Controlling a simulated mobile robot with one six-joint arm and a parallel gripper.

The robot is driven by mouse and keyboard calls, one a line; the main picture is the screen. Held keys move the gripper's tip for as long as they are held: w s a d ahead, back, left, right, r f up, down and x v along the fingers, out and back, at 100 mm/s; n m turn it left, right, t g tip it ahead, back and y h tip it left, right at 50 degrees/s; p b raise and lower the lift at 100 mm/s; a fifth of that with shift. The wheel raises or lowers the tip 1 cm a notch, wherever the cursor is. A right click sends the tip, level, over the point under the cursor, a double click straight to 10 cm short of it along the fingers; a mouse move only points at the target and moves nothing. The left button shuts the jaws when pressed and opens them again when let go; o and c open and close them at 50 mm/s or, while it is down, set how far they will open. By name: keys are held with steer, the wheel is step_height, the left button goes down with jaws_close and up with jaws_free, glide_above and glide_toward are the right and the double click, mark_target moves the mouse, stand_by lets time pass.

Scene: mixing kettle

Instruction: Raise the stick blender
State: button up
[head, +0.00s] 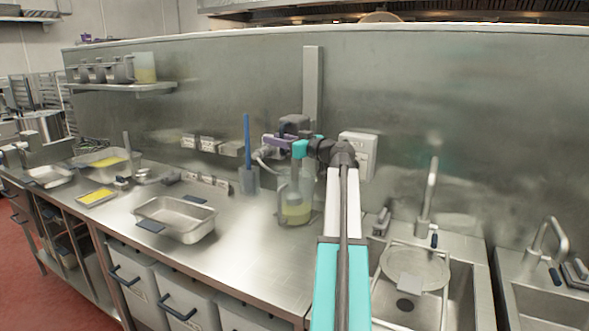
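The stick blender (293,122) appears as a dark body in front of a vertical metal rail on the back wall. A purple part (279,142) sits just below it. A clear jug (296,209) with yellow-green liquid stands on the counter beneath. A slim upright shape shows inside the jug, but I cannot tell whether it is the blender's shaft. My teal and white arm reaches up from the bottom, and its wrist bends left to the blender. My gripper (283,147) is at the blender's height, small and overlapped by other parts. Its fingers cannot be made out.
The vertical rail (312,85) rises behind the blender. A grey wall box (359,155) is right of my wrist. A blue-handled tool in a holder (248,180) stands left of the jug. An empty steel pan (175,220) is front left. Sinks (413,270) lie right. The counter's front middle is clear.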

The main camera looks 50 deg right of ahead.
steer(key=shift+w, duration=0.25)
steer(key=shift+w+a+b, duration=0.1)
steer(key=shift+w+b, duration=0.2)
steer(key=shift+w, duration=0.05)
steer(key=shift+w, duration=0.2)
steer(key=shift+c, duration=0.4)
jaws_close()
